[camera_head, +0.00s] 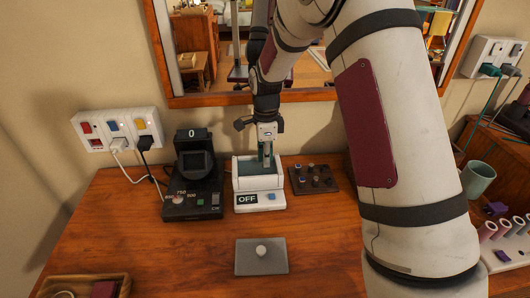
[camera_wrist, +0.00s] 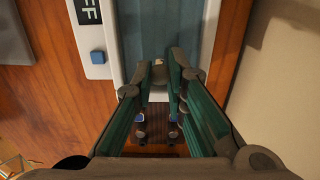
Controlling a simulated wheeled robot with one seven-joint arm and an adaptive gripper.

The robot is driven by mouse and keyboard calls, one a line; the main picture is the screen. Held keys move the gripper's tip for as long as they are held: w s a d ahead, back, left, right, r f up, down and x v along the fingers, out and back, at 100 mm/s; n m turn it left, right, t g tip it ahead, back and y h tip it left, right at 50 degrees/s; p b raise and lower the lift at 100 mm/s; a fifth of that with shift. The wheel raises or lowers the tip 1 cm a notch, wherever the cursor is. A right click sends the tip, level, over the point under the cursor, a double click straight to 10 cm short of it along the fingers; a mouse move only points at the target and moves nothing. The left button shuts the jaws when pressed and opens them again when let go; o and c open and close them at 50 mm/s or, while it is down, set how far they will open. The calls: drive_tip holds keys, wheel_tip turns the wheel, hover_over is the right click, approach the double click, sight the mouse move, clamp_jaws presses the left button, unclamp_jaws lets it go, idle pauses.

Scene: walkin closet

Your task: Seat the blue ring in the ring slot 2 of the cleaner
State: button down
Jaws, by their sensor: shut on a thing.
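The cleaner (camera_head: 272,197) is a white box with an open trough, an "OFF" label and a blue button on its front. It also shows in the wrist view (camera_wrist: 97,71). My gripper (camera_head: 266,158) points down over the cleaner's trough. In the wrist view my gripper (camera_wrist: 160,77) is shut on a small pale thing (camera_wrist: 158,63), apparently a ring; its colour is not clear. The slots inside the trough are too small or hidden to tell apart. I cannot tell whether the held thing touches the cleaner.
A dark board (camera_head: 327,186) with several small rings stands right of the cleaner. A black device (camera_head: 192,205) with a "0" display stands left. A grey pad (camera_head: 250,266) with a white knob lies in front. A green mug (camera_head: 478,178) is at the right. A mirror hangs behind.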

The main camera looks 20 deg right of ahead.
drive_tip(key=shift+f, duration=0.65)
drive_tip(key=shift+f+b, duration=0.6)
drive_tip(key=shift+f, duration=0.5)
idle(2.8)
drive_tip(key=c, duration=1.5)
unclamp_jaws()
drive_tip(key=shift+c, duration=0.2)
wheel_tip(320, 180, up, 11)
drive_tip(key=shift+r, duration=0.5)
